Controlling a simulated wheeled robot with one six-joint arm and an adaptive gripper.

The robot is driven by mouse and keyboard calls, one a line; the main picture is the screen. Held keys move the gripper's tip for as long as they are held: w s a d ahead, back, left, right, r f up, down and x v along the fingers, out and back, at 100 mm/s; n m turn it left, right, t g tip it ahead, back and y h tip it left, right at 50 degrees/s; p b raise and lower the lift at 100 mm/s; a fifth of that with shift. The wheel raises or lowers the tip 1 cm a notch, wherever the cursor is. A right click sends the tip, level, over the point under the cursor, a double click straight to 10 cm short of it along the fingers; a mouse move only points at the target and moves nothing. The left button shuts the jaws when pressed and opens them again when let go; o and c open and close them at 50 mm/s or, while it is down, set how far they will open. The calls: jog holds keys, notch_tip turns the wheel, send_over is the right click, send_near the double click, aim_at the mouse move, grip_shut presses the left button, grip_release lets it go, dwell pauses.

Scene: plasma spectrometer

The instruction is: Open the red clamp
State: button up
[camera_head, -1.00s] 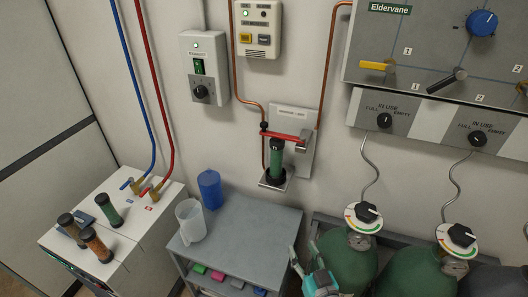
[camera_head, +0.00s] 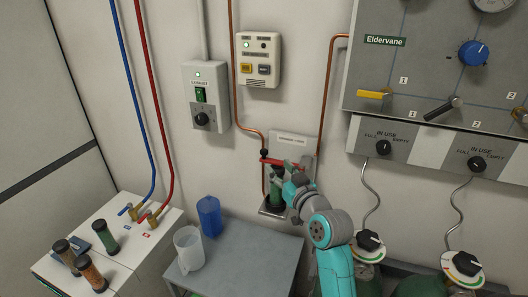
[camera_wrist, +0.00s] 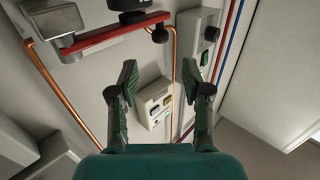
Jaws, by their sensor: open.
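The red clamp (camera_head: 271,161) is a flat red bar lying across the top of a dark green cartridge (camera_head: 277,185) on the wall bracket. Its right part is hidden behind my gripper in the head view. In the wrist view the red clamp (camera_wrist: 112,34) runs across the upper left, from a grey block (camera_wrist: 58,21) to a black knob (camera_wrist: 160,34). My gripper (camera_head: 297,178) is at the right end of the clamp in the head view. In the wrist view my gripper (camera_wrist: 158,74) is open, with nothing between its fingers, and the bar lies beyond the fingertips.
Copper pipes (camera_head: 329,95) run down the wall on both sides of the bracket. Gas cylinder regulators (camera_head: 369,246) stand at the lower right.

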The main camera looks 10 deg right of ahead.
aim_at(265, 153)
jog(key=x, duration=1)
jog(key=shift+w, duration=0.2)
grip_shut()
